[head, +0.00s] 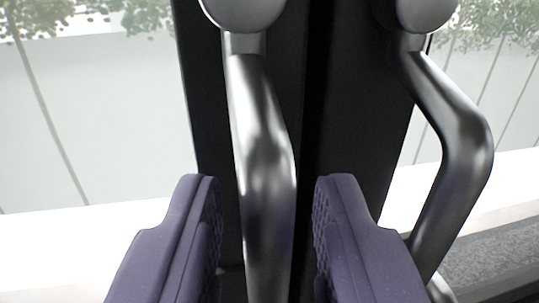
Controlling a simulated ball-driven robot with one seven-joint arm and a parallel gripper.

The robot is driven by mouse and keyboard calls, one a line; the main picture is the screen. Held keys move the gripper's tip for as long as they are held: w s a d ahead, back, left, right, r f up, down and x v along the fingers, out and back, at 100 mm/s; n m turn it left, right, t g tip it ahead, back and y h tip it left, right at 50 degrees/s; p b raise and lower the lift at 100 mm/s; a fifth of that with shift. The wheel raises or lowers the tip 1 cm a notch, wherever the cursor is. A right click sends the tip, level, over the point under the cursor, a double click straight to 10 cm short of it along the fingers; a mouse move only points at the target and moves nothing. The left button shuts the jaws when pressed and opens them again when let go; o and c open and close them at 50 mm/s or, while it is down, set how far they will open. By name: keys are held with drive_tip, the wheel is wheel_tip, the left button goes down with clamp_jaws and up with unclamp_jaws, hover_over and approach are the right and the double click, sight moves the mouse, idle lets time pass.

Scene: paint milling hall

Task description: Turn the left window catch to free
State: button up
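The left window catch (262,150) is a shiny metal handle with a round knob at the top, on the dark window frame. Its lever hangs down with a slight bend. My gripper (267,205) is open, with one purple finger on each side of the left catch's lever. A gap shows between each finger and the lever. The lower end of the lever runs out of the picture at the bottom.
A second metal catch (465,150) of the same kind is close to the right, bent outward and passing behind my right finger's side. The dark window frame (345,110) stands between glass panes. A grey speckled sill (500,250) is at the lower right.

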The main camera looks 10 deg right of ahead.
drive_tip(key=shift+w, duration=0.2)
drive_tip(key=shift+c, duration=0.4)
clamp_jaws()
